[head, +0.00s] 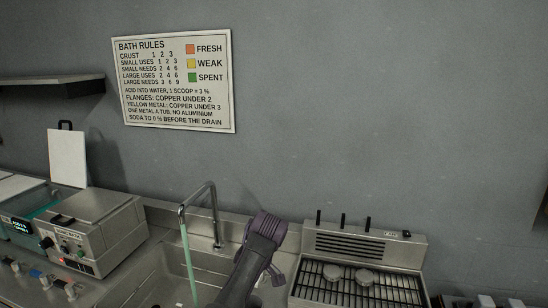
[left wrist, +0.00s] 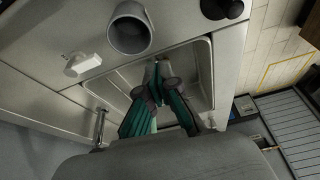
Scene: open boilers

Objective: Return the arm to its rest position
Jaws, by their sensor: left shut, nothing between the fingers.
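My left gripper (left wrist: 158,68) shows in the left wrist view with its teal-striped fingers brought together and nothing between them. Behind its tips is a pale, rimmed basin (left wrist: 203,62) set in a counter. In the head view one dark arm of mine reaches up from the bottom middle in front of the sink (head: 165,268). Its fingers cannot be made out there. My right gripper is in neither view.
A tap (head: 214,215) with a greenish stream (head: 188,262) stands at the sink. A grey boxy bath unit (head: 95,232) is left. A grey cup-like cylinder (left wrist: 130,30) shows in the wrist view.

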